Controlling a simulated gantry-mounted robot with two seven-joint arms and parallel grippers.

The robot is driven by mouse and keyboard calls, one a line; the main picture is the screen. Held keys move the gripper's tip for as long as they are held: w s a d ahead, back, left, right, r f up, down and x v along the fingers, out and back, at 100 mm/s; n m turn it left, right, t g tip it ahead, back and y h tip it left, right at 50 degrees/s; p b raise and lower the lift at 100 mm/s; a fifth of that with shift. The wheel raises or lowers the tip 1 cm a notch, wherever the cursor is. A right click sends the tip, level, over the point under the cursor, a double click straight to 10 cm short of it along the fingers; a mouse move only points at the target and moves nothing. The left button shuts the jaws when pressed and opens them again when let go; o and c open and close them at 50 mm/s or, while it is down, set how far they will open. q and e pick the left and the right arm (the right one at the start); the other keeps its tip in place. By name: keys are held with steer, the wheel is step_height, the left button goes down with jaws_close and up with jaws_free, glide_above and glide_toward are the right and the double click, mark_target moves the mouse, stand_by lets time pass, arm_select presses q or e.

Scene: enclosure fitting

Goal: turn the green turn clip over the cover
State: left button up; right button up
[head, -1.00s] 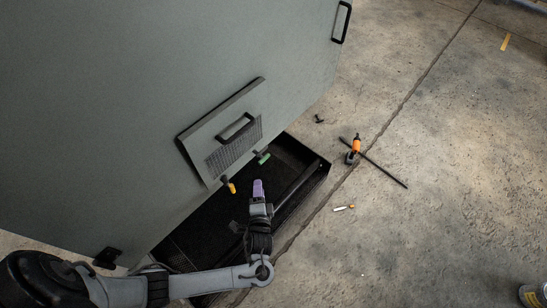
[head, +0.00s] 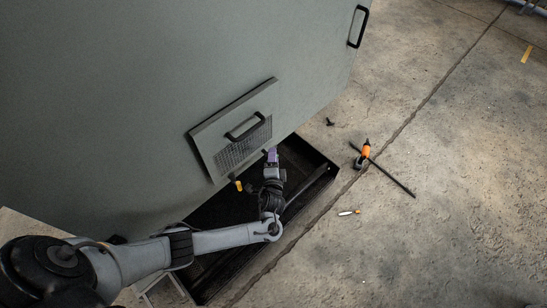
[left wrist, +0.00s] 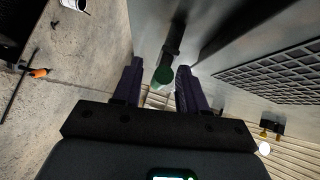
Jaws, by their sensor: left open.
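The green turn clip (left wrist: 163,75) shows in the left wrist view at the cover's edge, between my left gripper's two purple fingers. The gripper (left wrist: 158,78) is open, and I cannot tell whether either finger touches the clip. In the head view my left gripper (head: 271,156) is at the lower right corner of the cover and hides the green clip. The cover (head: 208,134) is a grey plate with a black handle (head: 245,127) and a mesh panel, on the side of the large grey enclosure. My right gripper is not in view.
A yellow clip (head: 238,185) sits at the cover's lower left. A black tray (head: 326,170) lies below the enclosure (head: 130,90).

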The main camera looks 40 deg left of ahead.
arm_select(q)
steer(key=shift+w+a, duration=0.15)
jaws_close()
steer(key=shift+f, duration=0.1)
steer(key=shift+f+b, duration=0.1)
steer(key=shift+b, duration=0.25)
stand_by(0.6)
